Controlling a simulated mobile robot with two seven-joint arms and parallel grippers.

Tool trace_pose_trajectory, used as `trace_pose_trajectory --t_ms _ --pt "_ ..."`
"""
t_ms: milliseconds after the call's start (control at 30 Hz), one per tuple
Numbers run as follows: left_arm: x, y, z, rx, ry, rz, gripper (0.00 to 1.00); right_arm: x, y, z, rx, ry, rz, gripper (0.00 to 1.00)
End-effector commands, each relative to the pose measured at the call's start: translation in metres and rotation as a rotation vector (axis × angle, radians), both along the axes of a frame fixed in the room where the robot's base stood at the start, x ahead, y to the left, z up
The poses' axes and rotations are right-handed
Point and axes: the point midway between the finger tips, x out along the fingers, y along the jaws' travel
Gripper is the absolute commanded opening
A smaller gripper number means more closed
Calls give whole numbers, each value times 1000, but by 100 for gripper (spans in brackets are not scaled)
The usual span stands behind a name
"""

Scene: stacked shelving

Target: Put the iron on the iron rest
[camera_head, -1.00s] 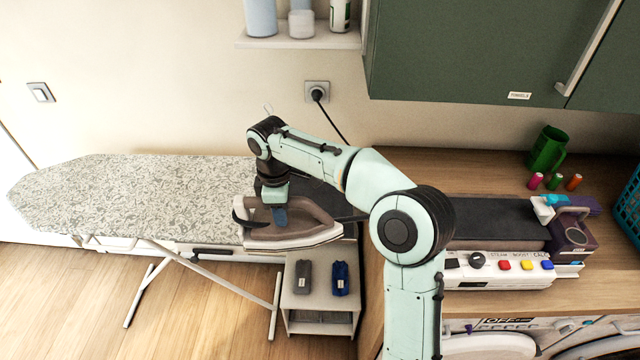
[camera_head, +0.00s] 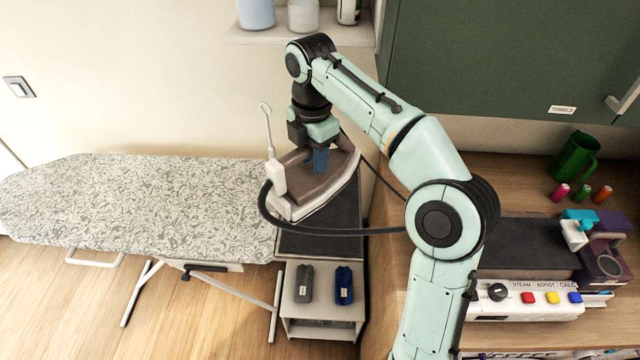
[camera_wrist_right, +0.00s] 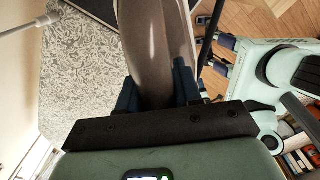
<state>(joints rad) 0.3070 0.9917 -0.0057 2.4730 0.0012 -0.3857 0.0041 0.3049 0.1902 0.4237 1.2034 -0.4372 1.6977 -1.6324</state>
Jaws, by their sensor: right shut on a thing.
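My right gripper (camera_head: 319,160) is shut on the handle of the brown and white iron (camera_head: 325,190). The iron is held tilted in the air above the dark flat pad (camera_head: 325,236) at the right end of the ironing board, which looks like an iron rest. In the right wrist view, the brown handle (camera_wrist_right: 155,50) lies between the dark blue fingers. A black cord (camera_head: 330,232) loops from the iron toward the right. A steam station (camera_head: 525,310) with a dark top and coloured buttons stands on the counter. My left gripper is not in view.
The patterned ironing board (camera_head: 140,205) is clear. A small cabinet (camera_head: 320,322) below the pad carries a grey and a blue item. A wall shelf (camera_head: 300,35) with containers and a green cupboard (camera_head: 480,55) are above. A green mug (camera_head: 574,157) and spools stand on the counter.

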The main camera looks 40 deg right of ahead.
Motion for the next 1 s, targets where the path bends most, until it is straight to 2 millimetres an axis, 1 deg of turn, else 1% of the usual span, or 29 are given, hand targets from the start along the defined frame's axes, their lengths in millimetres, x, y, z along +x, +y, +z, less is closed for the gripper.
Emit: trace_pose_trajectory --t_ms 33,233,500,600,700,933,1000 --pt "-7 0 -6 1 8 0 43 -2 0 -10 0 2 2 0" --pt "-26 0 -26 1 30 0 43 -3 0 -56 0 6 1 0" --pt "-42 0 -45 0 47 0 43 -2 0 -115 0 3 1 0" --pt "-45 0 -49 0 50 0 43 -1 0 -132 0 1 0 0" --pt "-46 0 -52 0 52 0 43 -1 0 -144 0 -1 0 0" --pt "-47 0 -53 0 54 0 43 0 0 -154 0 -3 0 0" --pt "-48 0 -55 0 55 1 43 0 0 -160 0 -1 0 0"
